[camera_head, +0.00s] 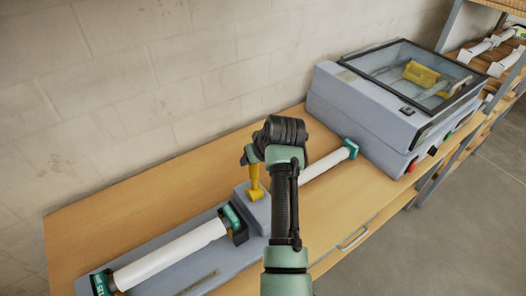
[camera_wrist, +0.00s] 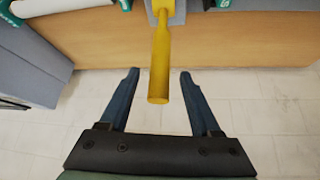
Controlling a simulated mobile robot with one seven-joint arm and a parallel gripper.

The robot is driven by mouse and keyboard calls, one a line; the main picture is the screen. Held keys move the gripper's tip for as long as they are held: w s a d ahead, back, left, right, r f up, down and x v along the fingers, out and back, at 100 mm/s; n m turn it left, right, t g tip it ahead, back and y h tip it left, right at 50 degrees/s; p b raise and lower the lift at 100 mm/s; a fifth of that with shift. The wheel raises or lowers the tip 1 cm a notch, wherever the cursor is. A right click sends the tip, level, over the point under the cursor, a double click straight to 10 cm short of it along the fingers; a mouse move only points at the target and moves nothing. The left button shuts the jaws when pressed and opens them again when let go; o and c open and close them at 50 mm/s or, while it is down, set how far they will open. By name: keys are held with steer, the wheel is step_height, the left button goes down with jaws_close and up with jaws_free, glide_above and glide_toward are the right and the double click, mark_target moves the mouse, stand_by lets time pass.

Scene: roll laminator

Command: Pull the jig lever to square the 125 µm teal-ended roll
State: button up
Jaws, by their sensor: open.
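The jig lever is a yellow handle (camera_head: 255,182) standing up from a grey block at the right end of the jig (camera_head: 190,282). In the wrist view the lever (camera_wrist: 160,55) reaches down between the two blue fingers of my gripper (camera_wrist: 160,73). The fingers are open, with a gap on each side of it. In the head view my arm hides most of the gripper. A white roll with teal ends (camera_head: 170,255) lies in the jig, with a printed teal label at its near left end, too small to read surely. Another teal-ended white roll (camera_head: 325,164) lies right of my arm, partly hidden.
A grey laminator (camera_head: 360,110) with a clear lid and yellow parts inside stands at the right of the wooden bench (camera_head: 120,205). A block wall runs behind. Shelves with more rolls (camera_head: 490,45) stand at far right. Open floor lies in front.

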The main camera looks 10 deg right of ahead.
steer(key=b+v, duration=0.2)
steer(key=v, duration=0.6)
steer(key=shift+s+r, duration=0.2)
steer(key=shift+r, duration=0.2)
steer(key=a+r+t+h+b, duration=0.1)
steer(key=a+r+t, duration=0.1)
steer(key=r+t, duration=0.35)
steer(key=a+r+t+b, duration=0.1)
steer(key=a+r+t, duration=0.1)
steer(key=r, duration=0.7)
steer(key=a+r+t+h+b, duration=0.1)
steer(key=a+r+t, duration=0.25)
steer(key=r, duration=0.45)
steer(key=s+a+r+m+t, duration=0.1)
steer(key=s+r+t, duration=0.3)
steer(key=s+r, duration=0.4)
steer(key=s+a+r+t+y+b, duration=0.1)
steer(key=s+a+r+t, duration=0.2)
steer(key=s+r, duration=0.6)
steer(key=shift+s+a+m+t, duration=0.2)
steer(key=shift+s+m+t, duration=0.3)
steer(key=shift+t, duration=0.7)
